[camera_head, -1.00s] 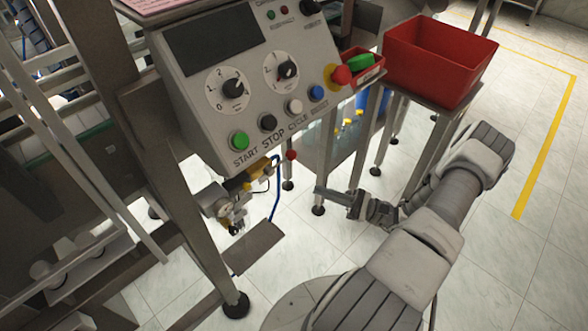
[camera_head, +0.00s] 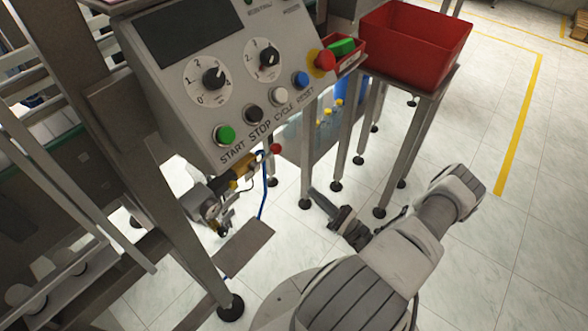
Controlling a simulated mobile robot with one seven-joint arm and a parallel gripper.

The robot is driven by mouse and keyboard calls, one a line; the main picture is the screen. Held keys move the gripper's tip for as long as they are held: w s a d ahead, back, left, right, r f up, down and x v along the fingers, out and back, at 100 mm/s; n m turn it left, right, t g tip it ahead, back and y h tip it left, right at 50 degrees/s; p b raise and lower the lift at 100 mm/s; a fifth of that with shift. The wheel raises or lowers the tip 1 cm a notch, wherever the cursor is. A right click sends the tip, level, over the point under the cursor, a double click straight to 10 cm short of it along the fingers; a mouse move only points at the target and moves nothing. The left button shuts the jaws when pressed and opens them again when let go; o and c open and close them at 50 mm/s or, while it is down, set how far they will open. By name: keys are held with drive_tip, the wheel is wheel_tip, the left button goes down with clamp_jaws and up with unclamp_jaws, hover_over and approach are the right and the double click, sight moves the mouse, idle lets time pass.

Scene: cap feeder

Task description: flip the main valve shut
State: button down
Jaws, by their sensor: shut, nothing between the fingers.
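Below the control panel hangs an air unit (camera_head: 212,210) with a yellow-brass fitting (camera_head: 240,170) and a small red knob (camera_head: 275,148) at its right end. A blue hose (camera_head: 263,195) runs down from it. I cannot tell for certain which part is the main valve or how its handle is set. My gripper (camera_head: 315,193) is to the right of and below the red knob in the picture, apart from it. It points up and left over the floor. Its fingers are shut and empty.
The control panel (camera_head: 185,120) with its buttons and dials overhangs the air unit. A metal leg (camera_head: 190,240) stands to its left and a flat plate (camera_head: 243,247) below it. A red bin (camera_head: 415,50) on a legged stand is at upper right. Floor is open at right.

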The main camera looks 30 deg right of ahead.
sight(266, 157)
drive_tip(key=s+r+x, duration=0.1)
drive_tip(key=r+x, duration=0.1)
drive_tip(key=x, duration=1)
drive_tip(key=shift+r, duration=0.35)
drive_tip(key=shift+s+a, duration=0.1)
